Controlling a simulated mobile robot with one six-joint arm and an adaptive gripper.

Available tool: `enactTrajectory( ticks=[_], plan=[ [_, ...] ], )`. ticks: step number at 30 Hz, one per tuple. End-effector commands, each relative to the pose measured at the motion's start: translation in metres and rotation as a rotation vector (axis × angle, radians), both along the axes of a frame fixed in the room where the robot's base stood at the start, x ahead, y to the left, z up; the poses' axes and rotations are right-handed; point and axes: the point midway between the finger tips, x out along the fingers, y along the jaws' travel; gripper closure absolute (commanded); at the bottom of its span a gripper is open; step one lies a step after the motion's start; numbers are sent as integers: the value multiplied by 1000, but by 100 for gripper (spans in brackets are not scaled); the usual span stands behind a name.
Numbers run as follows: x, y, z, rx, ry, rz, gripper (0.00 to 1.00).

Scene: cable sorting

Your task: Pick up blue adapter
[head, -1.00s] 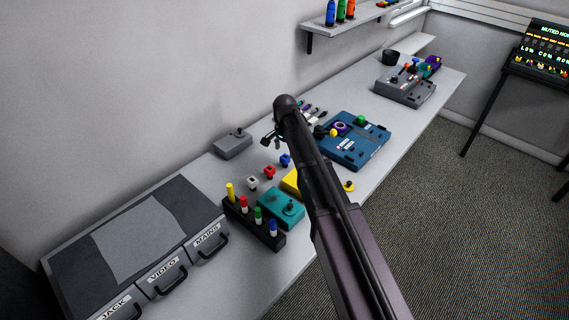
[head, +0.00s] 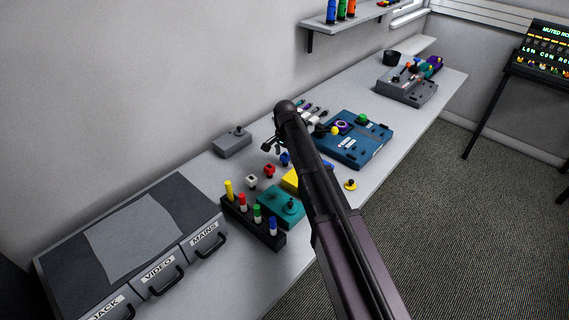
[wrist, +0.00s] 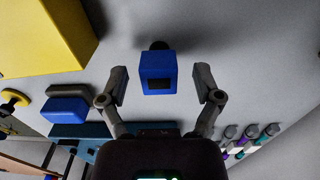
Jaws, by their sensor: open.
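The blue adapter (head: 285,159) is a small blue block on the table, beside a red adapter. In the wrist view the blue adapter (wrist: 158,70) shows as a blue cube with a dark opening in its near face and a dark part behind it. My gripper (wrist: 161,85) is open, with one finger on each side of the adapter and a visible gap on both sides. In the head view my gripper (head: 275,146) is just above and behind the adapter, partly hidden by my arm.
A red adapter (head: 269,171) and a white adapter (head: 252,181) stand close by. A yellow box (head: 291,180), partly behind my arm, a teal box (head: 281,207) and a blue console (head: 355,142) are near. A grey box (head: 232,143) stands by the wall.

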Motion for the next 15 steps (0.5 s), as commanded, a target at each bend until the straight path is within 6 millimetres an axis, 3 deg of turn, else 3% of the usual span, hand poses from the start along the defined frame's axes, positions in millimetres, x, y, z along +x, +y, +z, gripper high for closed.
enactTrajectory(
  ticks=[4, 15],
  plan=[
    [0, 0, -13, 0, 0, 0, 17],
    [0, 0, -15, 0, 0, 0, 17]
  ],
)
